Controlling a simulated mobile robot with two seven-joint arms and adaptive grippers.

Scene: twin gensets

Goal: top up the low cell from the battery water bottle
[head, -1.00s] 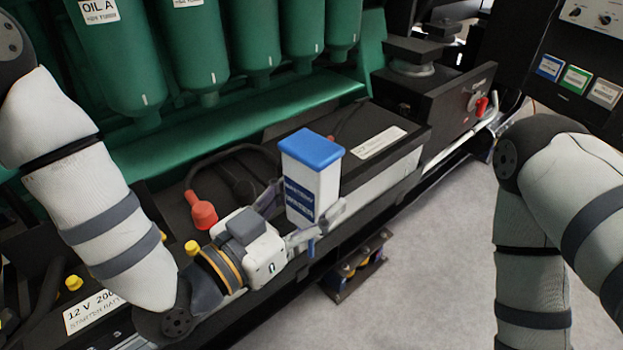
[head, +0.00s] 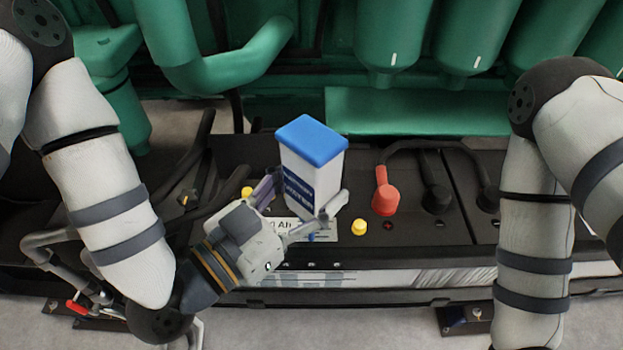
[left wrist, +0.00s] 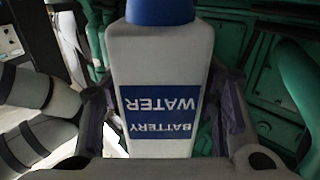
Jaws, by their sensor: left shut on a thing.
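The battery water bottle (head: 312,170) is white with a blue cap and a blue label. The low cell cannot be told. My right gripper is out of view.
A red terminal boot (head: 384,192) and a black boot (head: 436,194) with cables stand on the batteries right of the bottle. Green engine cylinders (head: 395,40) rise behind. A pipe frame with a red part (head: 77,304) is at lower left.

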